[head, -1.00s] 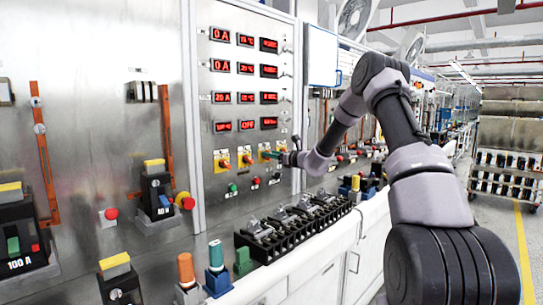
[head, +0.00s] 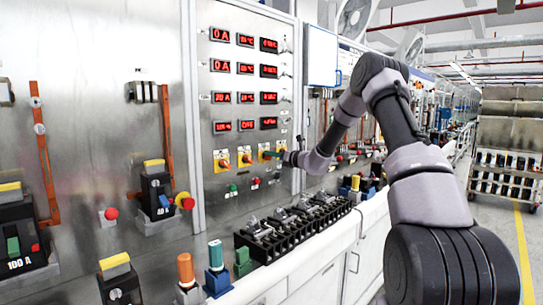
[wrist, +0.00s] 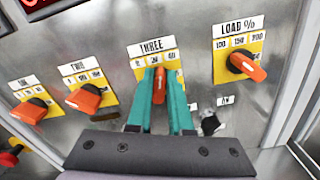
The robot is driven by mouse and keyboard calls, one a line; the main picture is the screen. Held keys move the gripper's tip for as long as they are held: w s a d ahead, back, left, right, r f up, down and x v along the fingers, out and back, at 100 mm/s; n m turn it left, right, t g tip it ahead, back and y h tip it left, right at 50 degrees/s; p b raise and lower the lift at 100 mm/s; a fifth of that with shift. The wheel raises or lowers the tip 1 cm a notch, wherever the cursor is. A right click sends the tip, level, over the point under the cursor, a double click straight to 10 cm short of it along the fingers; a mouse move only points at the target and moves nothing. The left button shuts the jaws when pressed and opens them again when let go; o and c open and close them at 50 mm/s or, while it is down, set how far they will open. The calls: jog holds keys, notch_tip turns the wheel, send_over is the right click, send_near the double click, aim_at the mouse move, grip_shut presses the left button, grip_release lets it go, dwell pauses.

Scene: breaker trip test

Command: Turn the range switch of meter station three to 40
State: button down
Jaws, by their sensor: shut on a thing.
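The range switch of station three (wrist: 160,86) is an orange knob on a yellow plate under the label THREE (wrist: 152,46). My gripper (wrist: 160,76) has its two teal fingers shut on either side of the knob. The knob stands about upright in the wrist view, its top near the middle of the small scale figures; its exact setting is hard to read behind the fingers. In the head view my gripper (head: 273,154) is at the right part of the switch row, largely hiding the knob there.
To the left are orange switches for stations two (wrist: 86,98) and one (wrist: 30,110). A LOAD % switch (wrist: 246,66) sits to the right. Red digital displays (head: 245,96) are above. A black terminal block row (head: 290,228) stands on the bench below.

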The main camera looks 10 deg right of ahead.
jog(key=m, duration=0.4)
jog(key=shift+w+d+f+m, duration=0.1)
jog(key=shift+d+f+m, duration=0.1)
jog(key=shift+m, duration=0.2)
dwell(0.4)
jog(key=c, duration=0.8)
grip_release()
jog(key=v, duration=1)
jog(key=shift+s+d, duration=0.2)
jog(key=shift+s, duration=0.15)
